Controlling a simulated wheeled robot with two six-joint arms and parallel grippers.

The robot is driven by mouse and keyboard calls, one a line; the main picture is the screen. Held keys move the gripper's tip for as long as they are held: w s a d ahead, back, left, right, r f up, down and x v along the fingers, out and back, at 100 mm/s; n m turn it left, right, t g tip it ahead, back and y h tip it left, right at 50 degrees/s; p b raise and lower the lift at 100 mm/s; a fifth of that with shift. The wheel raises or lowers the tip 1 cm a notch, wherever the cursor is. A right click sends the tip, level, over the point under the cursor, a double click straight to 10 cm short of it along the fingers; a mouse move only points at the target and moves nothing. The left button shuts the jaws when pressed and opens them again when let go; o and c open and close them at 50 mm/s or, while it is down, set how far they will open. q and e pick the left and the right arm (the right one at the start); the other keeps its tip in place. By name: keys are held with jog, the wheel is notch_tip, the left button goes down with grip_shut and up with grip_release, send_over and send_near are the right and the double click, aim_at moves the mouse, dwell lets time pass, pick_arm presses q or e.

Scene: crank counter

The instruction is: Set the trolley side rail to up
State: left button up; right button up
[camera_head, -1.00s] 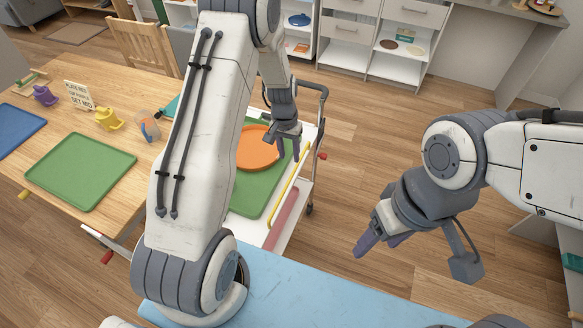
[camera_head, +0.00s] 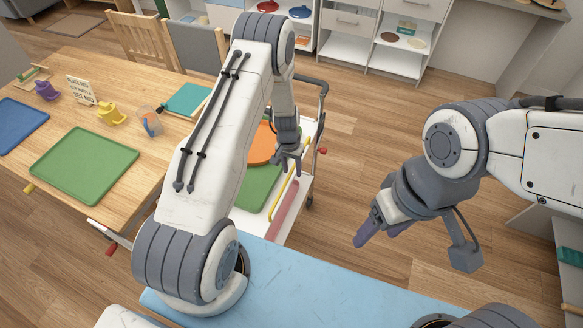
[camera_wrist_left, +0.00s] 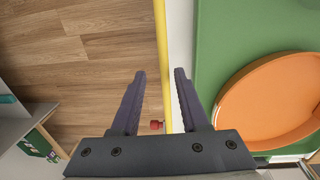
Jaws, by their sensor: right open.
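The white trolley (camera_head: 306,187) stands at centre with a long yellow rail (camera_head: 282,196) along its right side. A pink-red bar (camera_head: 286,211) runs beside the yellow rail, further out. I cannot tell from its height whether the yellow rail is up or down. My left gripper (camera_head: 288,166) is open and points down over the trolley's right edge. In the left wrist view the yellow rail (camera_wrist_left: 161,35) passes between the open fingers; contact is not visible. My right gripper (camera_head: 376,236) is open and empty over the floor, right of the trolley.
A green tray (camera_head: 257,187) and an orange plate (camera_head: 262,146) lie on the trolley, partly hidden by my left arm. The trolley's dark handle (camera_head: 321,88) and a red knob (camera_head: 322,150) stick out. A wooden table (camera_head: 60,75) is at left. Floor at right is clear.

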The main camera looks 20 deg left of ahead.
pick_arm(q)
grip_shut()
jog(key=a+h+b, duration=0.1)
jog(key=b, duration=0.2)
jog(key=shift+f, duration=0.35)
jog(key=shift+r+h+b, duration=0.15)
jog(key=shift+h+b, duration=0.15)
jog(key=shift+b, duration=0.35)
jog(key=shift+r, duration=0.1)
jog(key=shift+o, duration=0.3)
grip_release()
